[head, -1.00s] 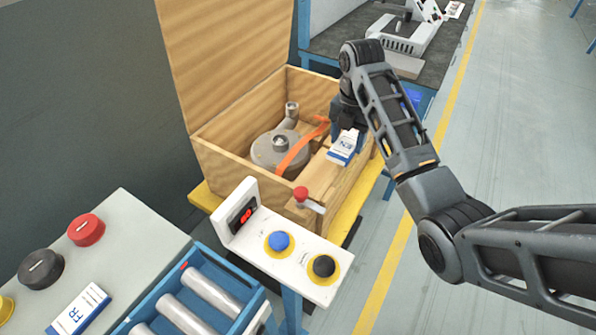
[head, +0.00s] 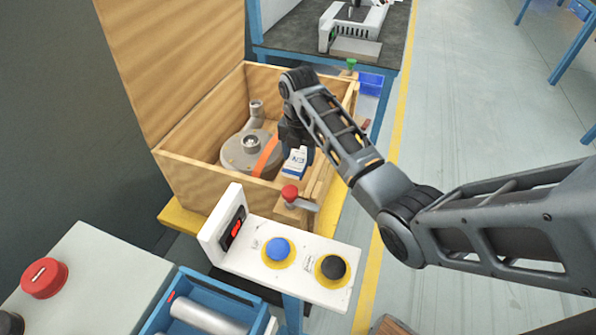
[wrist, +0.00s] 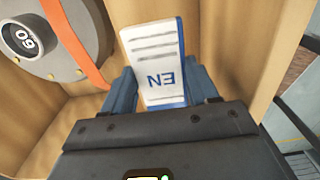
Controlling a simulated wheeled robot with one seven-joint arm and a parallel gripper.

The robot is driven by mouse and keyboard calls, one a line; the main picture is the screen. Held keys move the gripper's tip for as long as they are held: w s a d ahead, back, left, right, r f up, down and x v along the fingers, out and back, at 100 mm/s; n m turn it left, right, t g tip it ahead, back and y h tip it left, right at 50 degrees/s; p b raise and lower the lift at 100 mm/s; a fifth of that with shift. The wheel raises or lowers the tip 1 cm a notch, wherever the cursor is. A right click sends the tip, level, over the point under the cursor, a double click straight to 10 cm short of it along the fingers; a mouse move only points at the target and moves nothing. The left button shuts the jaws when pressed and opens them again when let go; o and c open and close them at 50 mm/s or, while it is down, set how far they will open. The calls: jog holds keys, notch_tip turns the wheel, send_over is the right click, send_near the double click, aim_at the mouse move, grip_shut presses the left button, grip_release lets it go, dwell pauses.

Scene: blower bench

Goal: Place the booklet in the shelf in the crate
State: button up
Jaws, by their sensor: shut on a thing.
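The booklet (head: 295,162) is white with a blue band and the letters EN. My gripper (head: 296,146) is shut on it at the right side of the open wooden crate (head: 190,178). In the wrist view the booklet (wrist: 155,60) stands up between the two blue fingers of my gripper (wrist: 160,90), with wood walls close around it. The shelf in the crate cannot be made out clearly; the arm and booklet cover that side. Whether the booklet touches the wood below cannot be told.
A grey round blower (head: 240,152) with an orange strap (head: 266,156) sits in the crate, left of the booklet. A red-knobbed lever (head: 290,193) is at the crate's front. A white panel (head: 250,258) with blue and black buttons stands nearer. The crate lid (head: 170,60) stands open.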

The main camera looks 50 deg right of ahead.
aim_at(299, 169)
jog(key=shift+f, duration=3.05)
jog(key=shift+f, duration=0.15)
jog(key=o, duration=1.1)
notch_tip(299, 169, up, 12)
jog(key=shift+r, duration=0.2)
